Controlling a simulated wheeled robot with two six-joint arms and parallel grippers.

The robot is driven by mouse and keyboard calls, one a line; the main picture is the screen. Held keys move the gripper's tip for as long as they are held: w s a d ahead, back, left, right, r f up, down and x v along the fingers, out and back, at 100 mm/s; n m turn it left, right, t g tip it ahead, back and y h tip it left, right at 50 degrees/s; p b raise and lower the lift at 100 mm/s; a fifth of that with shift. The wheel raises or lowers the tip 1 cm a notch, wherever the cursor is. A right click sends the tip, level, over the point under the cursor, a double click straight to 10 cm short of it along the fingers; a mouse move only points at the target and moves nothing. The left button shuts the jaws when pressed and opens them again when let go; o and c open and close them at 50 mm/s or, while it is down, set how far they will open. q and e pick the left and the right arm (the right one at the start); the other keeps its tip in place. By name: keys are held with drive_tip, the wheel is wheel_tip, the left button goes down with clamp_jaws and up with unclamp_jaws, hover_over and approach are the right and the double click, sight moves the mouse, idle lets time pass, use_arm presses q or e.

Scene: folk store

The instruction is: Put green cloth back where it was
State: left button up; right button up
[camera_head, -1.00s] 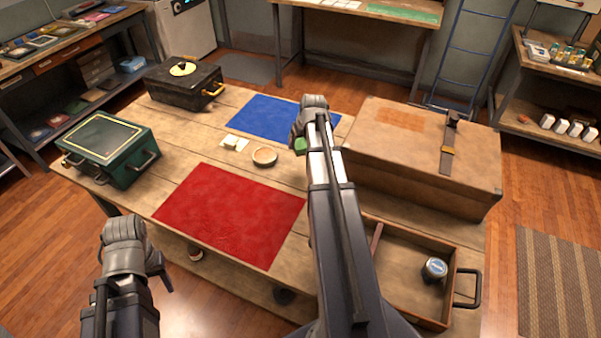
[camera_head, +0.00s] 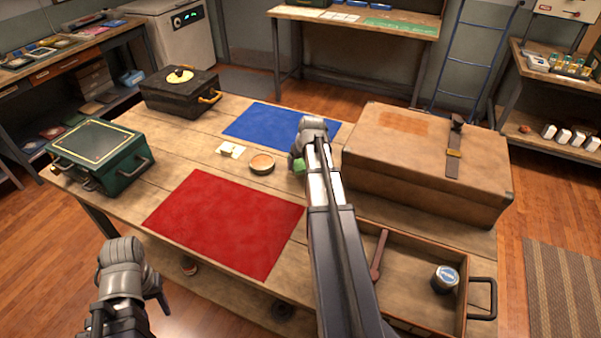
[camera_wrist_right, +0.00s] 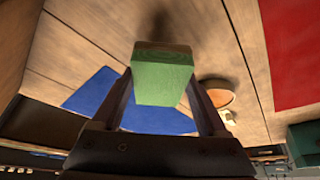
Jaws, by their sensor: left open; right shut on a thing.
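A green block-like piece (camera_wrist_right: 163,78) with a wood-grained end is between the fingers of my right gripper (camera_wrist_right: 160,100), which is shut on it. It also shows in the head view (camera_head: 299,166) as a small green patch, mostly hidden by the gripper. My right gripper (camera_head: 299,163) is over the worktable, between the round dish and the brown chest. I cannot make out a green cloth on the table; a red cloth (camera_head: 225,222) and a blue cloth (camera_head: 275,125) lie flat on it. My left gripper (camera_head: 152,288) is open and empty, off the table's front edge.
A brown chest (camera_head: 425,160) stands right, with an open drawer-like tray (camera_head: 395,318) before it. A round dish (camera_head: 262,163) and a white card (camera_head: 228,150) lie mid-table. A green case (camera_head: 95,155) and black case (camera_head: 180,95) stand left. A green sheet (camera_head: 400,25) lies on the back bench.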

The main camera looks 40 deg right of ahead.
wheel_tip(320, 180, down, 3)
drive_tip(key=shift+f+b, duration=0.15)
drive_tip(key=shift+b, duration=1.05)
drive_tip(key=o, duration=1.3)
drive_tip(key=shift+o, duration=0.2)
drive_tip(key=p+v, duration=1.1)
drive_tip(key=v, duration=0.1)
